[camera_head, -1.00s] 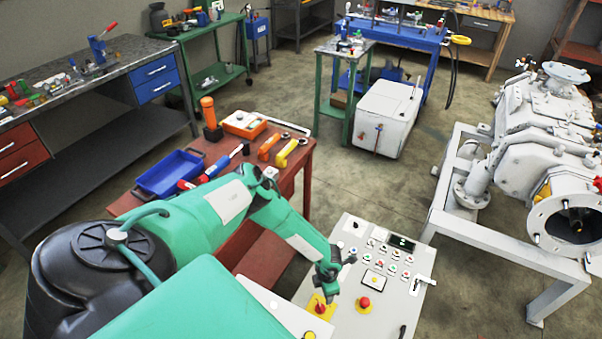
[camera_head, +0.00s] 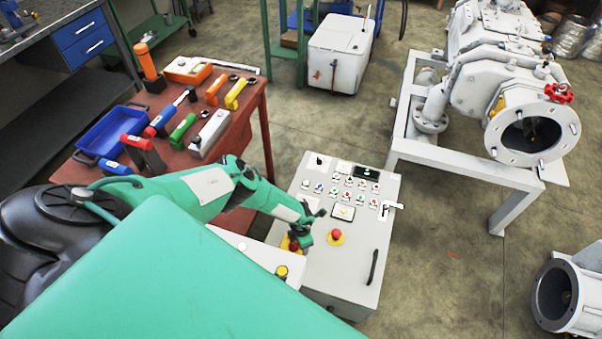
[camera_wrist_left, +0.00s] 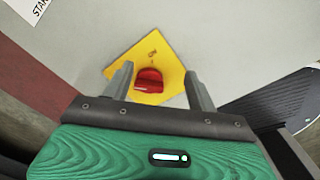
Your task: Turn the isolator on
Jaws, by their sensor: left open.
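The isolator is a red rotary knob (camera_wrist_left: 149,80) on a yellow square plate (camera_wrist_left: 157,52), seen in the left wrist view. In the head view the yellow plate (camera_head: 285,244) shows only partly behind my gripper, on the left side of the grey control panel (camera_head: 318,262). My left gripper (camera_head: 296,238) is over this plate. In the left wrist view my left gripper (camera_wrist_left: 161,82) is open, with one finger on each side of the red knob and nothing held. Whether the fingers touch the knob cannot be told. My right gripper is not in view.
A red mushroom button (camera_head: 337,234) on a yellow disc sits right of the isolator. Several small buttons (camera_head: 347,190) and a display (camera_head: 367,172) are higher on the panel. A red table (camera_head: 252,112) with tools and a blue bin (camera_head: 98,148) stands to the left.

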